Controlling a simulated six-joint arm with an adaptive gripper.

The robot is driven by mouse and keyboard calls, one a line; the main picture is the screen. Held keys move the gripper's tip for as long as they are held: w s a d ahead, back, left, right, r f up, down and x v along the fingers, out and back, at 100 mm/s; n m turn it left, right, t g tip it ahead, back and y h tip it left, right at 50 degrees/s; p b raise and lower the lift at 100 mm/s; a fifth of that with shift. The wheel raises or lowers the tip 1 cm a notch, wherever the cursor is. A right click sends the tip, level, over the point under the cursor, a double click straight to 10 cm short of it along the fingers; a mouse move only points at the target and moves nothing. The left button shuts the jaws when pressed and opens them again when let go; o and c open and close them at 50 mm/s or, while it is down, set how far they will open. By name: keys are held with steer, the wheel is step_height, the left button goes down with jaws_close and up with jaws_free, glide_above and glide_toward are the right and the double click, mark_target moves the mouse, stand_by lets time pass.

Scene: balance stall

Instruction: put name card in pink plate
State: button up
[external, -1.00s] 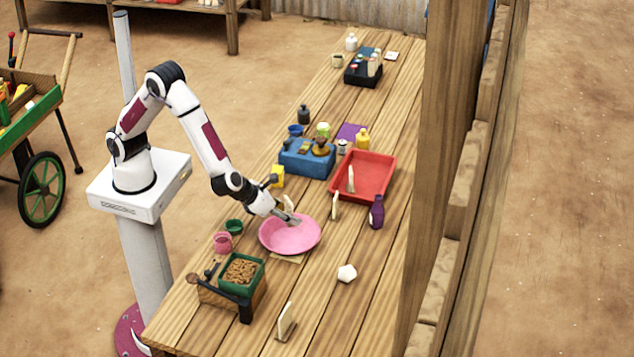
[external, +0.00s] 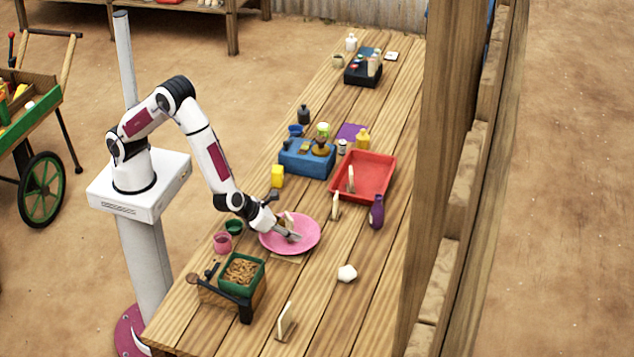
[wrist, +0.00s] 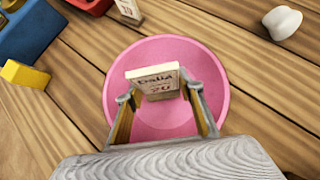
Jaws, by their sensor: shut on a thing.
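The pink plate (external: 304,243) lies on the wooden table near its left edge, and it fills the middle of the wrist view (wrist: 190,56). My gripper (external: 292,236) is low over the plate. In the wrist view my gripper (wrist: 160,92) is shut on a small cream name card (wrist: 153,82) with dark and red lettering. The card stands upright between the fingertips, inside the plate's outline. I cannot tell whether its lower edge touches the plate.
A red tray (external: 376,193) and a blue box (external: 296,165) stand beyond the plate. A yellow block (external: 277,176), a pink cup (external: 222,243) and a green cup (external: 234,227) are nearby. A white faceted object (external: 347,273) lies to the right. Another card (external: 286,321) stands in front.

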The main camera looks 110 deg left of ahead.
mark_target(289, 216)
stand_by(0.3)
steer(key=o, duration=1.2)
steer(key=shift+r, duration=3.45)
